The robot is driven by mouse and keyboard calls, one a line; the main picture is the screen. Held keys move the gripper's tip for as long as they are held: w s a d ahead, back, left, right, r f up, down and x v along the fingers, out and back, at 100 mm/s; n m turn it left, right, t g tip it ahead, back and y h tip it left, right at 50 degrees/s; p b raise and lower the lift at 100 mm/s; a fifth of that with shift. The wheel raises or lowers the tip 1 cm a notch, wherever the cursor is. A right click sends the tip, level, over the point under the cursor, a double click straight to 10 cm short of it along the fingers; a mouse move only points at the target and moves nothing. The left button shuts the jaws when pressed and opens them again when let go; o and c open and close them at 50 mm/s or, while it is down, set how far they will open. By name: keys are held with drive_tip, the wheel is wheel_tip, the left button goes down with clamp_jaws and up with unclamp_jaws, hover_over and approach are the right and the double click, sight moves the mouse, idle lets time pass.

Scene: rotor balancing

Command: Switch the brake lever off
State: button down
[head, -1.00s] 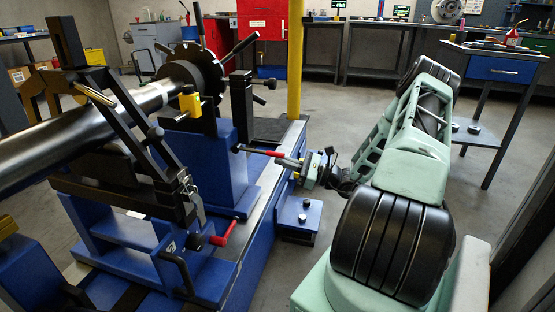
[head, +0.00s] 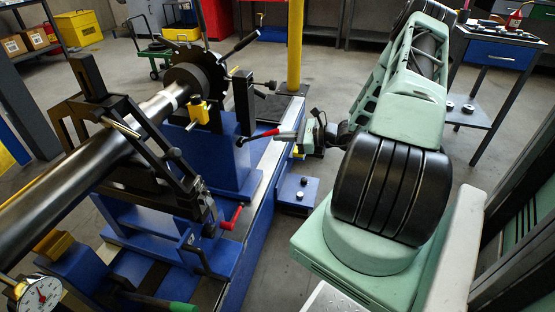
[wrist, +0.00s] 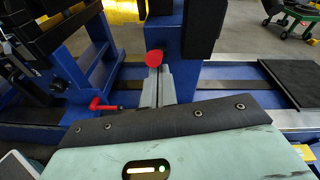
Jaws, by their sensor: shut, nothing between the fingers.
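A lever with a red grip (head: 262,136) and a dark pivot end sticks out from the blue pedestal of the rotor stand. Its red end also shows in the wrist view (wrist: 154,58). My gripper (head: 281,135) is shut and empty, its grey fingers right at the outer end of this grip. In the wrist view the fingertips (wrist: 156,71) lie just below the red end; I cannot tell whether they touch. A second red handle (head: 231,218) sits lower on the stand, and left of my fingers in the wrist view (wrist: 103,105). Neither is visibly labelled as the brake.
The rotor shaft (head: 82,160) with a dark slotted disc lies across the blue stand at left. A yellow post (head: 295,45) rises behind my gripper. A dial gauge (head: 40,295) is at lower left. A blue-drawer table (head: 497,54) stands right. Floor between is open.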

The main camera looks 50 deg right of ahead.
drive_tip(key=shift+w+a+r+p, duration=0.1)
drive_tip(key=shift+w+r+p, duration=0.2)
drive_tip(key=shift+r, duration=0.2)
wheel_tip(320, 180, down, 5)
drive_tip(key=s+d+b, duration=0.2)
drive_tip(key=b, duration=0.1)
drive_tip(key=r+p+v, duration=0.1)
drive_tip(key=p+v, duration=0.1)
drive_tip(key=v, duration=0.8)
drive_tip(key=shift+a+r+p, duration=0.2)
drive_tip(key=shift+r+p, duration=0.2)
drive_tip(key=shift+w, duration=0.1)
